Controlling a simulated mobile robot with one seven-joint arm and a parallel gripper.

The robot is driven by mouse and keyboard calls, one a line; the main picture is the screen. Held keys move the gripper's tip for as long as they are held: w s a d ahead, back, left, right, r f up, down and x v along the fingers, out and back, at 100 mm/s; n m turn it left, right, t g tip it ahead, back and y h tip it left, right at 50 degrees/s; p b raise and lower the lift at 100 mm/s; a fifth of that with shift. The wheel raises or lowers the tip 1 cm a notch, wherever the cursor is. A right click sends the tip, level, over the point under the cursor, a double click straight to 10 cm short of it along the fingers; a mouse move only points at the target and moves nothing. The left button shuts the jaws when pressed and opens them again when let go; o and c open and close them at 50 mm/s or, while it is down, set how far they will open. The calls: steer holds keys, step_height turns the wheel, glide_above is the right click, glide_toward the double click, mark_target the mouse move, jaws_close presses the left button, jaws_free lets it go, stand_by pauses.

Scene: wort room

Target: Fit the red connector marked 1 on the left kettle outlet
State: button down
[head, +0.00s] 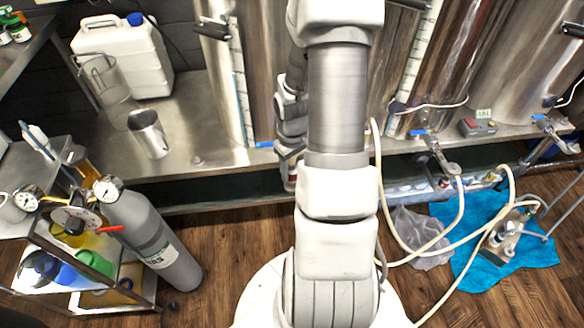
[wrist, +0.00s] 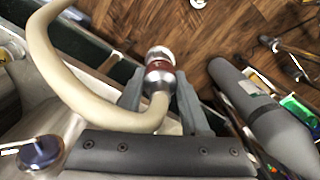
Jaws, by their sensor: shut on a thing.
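The red connector (wrist: 160,72), a silver metal fitting with a red band, is between the fingers of my gripper (wrist: 160,88) in the wrist view. My gripper is shut on it, and a thick cream hose (wrist: 62,82) curves away from it. No number can be read on it. In the head view my arm hides most of the gripper, which is low in front of the left kettle (head: 262,70). A blue valve handle (head: 263,145) shows at that kettle's foot, left of my arm. The outlet itself is hidden, so I cannot tell whether the connector touches it.
A grey gas cylinder (head: 150,240) and a shelf cart with gauges stand at left. A steel cup (head: 148,133) and a white canister (head: 125,55) are on the bench (head: 190,125). At right, hoses run over a blue cloth (head: 470,225) with a pump (head: 505,238).

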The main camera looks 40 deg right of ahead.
steer(key=shift+f+b, duration=0.35)
steer(key=shift+f, duration=0.2)
steer(key=shift+c, duration=1.6)
jaws_free()
step_height(320, 180, up, 18)
steer(key=p, duration=0.5)
steer(key=shift+f+p, duration=0.25)
steer(key=shift+p, duration=0.05)
